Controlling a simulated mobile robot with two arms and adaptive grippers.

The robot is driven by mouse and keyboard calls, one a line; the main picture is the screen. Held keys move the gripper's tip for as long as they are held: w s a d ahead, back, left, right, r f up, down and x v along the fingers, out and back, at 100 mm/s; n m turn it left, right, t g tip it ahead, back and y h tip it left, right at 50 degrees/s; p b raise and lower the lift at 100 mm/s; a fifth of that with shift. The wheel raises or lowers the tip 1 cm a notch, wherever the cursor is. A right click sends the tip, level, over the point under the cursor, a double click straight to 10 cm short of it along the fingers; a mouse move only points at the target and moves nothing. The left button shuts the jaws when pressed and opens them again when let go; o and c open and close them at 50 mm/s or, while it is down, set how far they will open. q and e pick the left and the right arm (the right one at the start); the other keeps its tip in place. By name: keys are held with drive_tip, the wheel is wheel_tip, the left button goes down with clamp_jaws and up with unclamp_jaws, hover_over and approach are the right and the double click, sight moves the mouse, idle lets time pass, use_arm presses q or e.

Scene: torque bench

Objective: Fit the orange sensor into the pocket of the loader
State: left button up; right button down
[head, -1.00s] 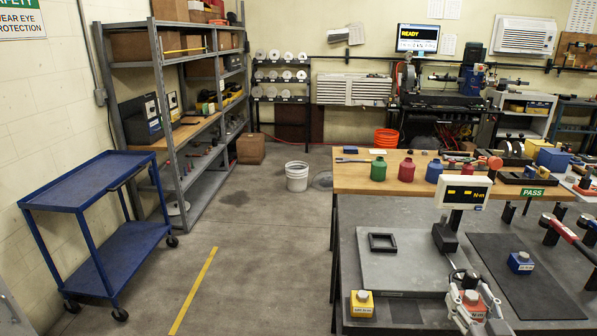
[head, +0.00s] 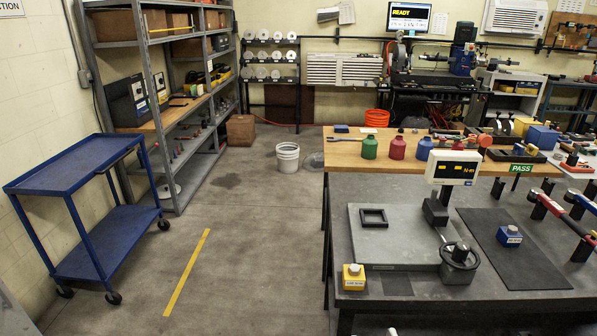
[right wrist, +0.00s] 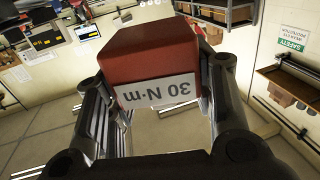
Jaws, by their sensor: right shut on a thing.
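The orange sensor (right wrist: 150,52), a red-orange block with a white label reading 30 N·m, fills the middle of the right wrist view. My right gripper (right wrist: 158,78) is shut on it, one finger on each side, clear of any surface. The loader's grey plate (head: 400,246) lies on the bench in the head view. A black square frame (head: 374,217), which looks like the pocket, sits empty on it. A display (head: 452,167) on a post and a dark handwheel unit (head: 459,262) stand at the plate's right. My left gripper is not in view.
A yellow sensor (head: 353,279) stands at the bench's front left corner. A blue sensor (head: 509,237) stands on a black mat (head: 530,262). Green, red and blue bottles (head: 396,148) line the wooden shelf behind. Floor left of the bench is clear up to the blue cart (head: 70,165).

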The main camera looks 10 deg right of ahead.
drive_tip(key=w+d+r+m+h+p, duration=0.1)
drive_tip(key=w+d, duration=0.5)
drive_tip(key=d, duration=0.6)
drive_tip(key=w+d+r+m+h+p, duration=0.1)
drive_tip(key=w+d+h, duration=0.2)
drive_tip(key=d, duration=0.9)
drive_tip(key=w, duration=0.3)
drive_tip(key=shift+d+r+m+g, duration=0.2)
drive_tip(key=shift+r+m+g, duration=0.1)
drive_tip(key=shift+m, duration=0.1)
drive_tip(key=shift+a, duration=0.1)
